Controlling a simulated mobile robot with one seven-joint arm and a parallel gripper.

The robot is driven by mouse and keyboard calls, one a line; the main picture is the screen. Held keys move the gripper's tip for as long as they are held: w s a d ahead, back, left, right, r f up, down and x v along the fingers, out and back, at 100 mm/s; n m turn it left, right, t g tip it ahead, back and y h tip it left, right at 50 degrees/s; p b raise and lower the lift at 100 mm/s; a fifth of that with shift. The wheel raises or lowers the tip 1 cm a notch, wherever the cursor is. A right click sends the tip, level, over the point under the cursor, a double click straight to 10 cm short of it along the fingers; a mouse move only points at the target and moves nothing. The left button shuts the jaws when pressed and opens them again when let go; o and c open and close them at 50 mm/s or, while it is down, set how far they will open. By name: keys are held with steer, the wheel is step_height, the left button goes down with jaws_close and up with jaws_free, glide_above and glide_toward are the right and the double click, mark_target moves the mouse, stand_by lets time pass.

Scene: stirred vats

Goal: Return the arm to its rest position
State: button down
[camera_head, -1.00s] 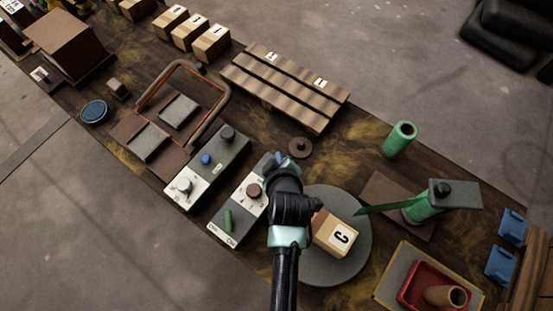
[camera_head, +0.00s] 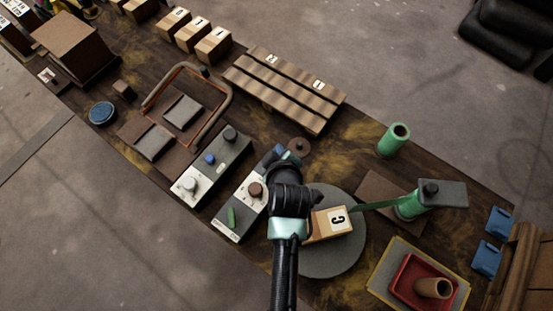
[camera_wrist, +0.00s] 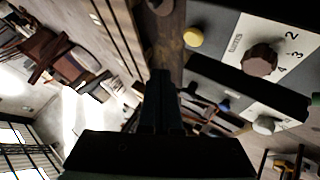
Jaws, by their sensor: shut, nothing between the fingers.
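My gripper (camera_head: 277,154) is over the workbench in the head view, beside the control box with a brown knob (camera_head: 255,190). Its fingers are mostly hidden behind my arm there. In the wrist view the fingers of my gripper (camera_wrist: 162,75) show dark and close together, with nothing between them. The brown knob also shows in the wrist view (camera_wrist: 259,60), on a pale panel with numbers and a yellow button (camera_wrist: 193,37). A wooden block marked C (camera_head: 328,224) sits on the round grey turntable (camera_head: 335,262), right of my arm and partly hidden by it.
A second control box (camera_head: 210,165), a slatted wooden rack (camera_head: 265,92) and a green cylinder (camera_head: 393,140) stand around my gripper. A green tape dispenser (camera_head: 412,206) has its strip reaching toward the block. A red tray (camera_head: 405,291) holds a brown cup (camera_head: 433,288).

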stand_by(0.5)
steer(key=w+r+m+t, duration=0.2)
steer(key=w+r+t, duration=0.1)
steer(key=r, duration=0.9)
steer(key=w+r+m+t, duration=0.1)
steer(key=w+r+t, duration=0.25)
steer(key=r, duration=0.95)
steer(key=w+r+m+t, duration=0.2)
steer(key=w+r+t, duration=0.15)
steer(key=r, duration=0.85)
steer(key=s+r+m+t, duration=0.1)
steer(key=s+r, duration=0.4)
steer(key=r, duration=0.5)
steer(key=s+r+m+t, duration=0.2)
steer(key=s+r+t, duration=0.2)
steer(key=r, duration=0.6)
steer(key=s+r+m+t+h, duration=0.1)
steer(key=s+r+m+t, duration=0.1)
steer(key=s+r, duration=0.5)
step_height(320, 180, up, 4)
steer(key=shift+a+t, duration=0.25)
steer(key=shift+t, duration=0.35)
